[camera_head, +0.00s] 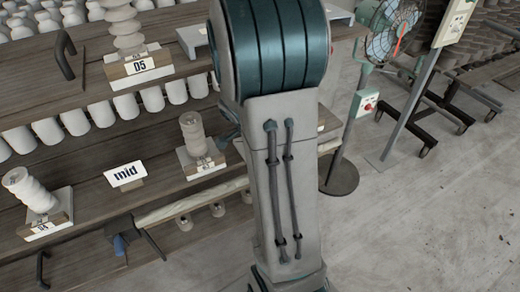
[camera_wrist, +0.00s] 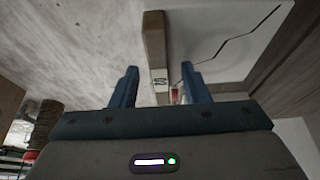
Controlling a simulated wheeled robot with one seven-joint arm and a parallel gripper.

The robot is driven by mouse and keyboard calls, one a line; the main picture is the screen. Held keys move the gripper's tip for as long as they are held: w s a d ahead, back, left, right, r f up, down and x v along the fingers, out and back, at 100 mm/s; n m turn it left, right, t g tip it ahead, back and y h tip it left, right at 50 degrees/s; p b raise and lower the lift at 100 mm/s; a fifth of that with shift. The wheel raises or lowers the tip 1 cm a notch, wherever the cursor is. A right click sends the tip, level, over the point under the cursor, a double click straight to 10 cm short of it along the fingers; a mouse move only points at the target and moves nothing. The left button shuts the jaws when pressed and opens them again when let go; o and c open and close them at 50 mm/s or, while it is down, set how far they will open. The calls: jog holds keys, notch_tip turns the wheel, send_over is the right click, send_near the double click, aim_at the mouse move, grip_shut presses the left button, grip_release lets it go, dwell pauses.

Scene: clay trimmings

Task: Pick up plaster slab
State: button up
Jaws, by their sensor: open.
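In the wrist view my gripper (camera_wrist: 158,68) is open, its two blue fingers apart. A pale slab (camera_wrist: 215,35) with a dark jagged crack fills the upper right; it looks like the plaster slab. A brown edge strip (camera_wrist: 155,40) with a small label runs along its left side and appears between the fingers in the picture. I cannot tell whether either finger touches it. In the head view my arm hides the middle; a pale flat slab (camera_head: 193,38) shows partly beside it on the top shelf, and I cannot tell if it is the same one.
Wooden shelves (camera_head: 120,210) at left hold several pale pots and stacked clay pieces on labelled bases (camera_head: 140,65). A fan (camera_head: 392,30) on a stand is at upper right.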

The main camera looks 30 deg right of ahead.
jog(key=shift+f+b, duration=0.2)
jog(key=shift+b, duration=0.2)
dwell(0.4)
grip_shut()
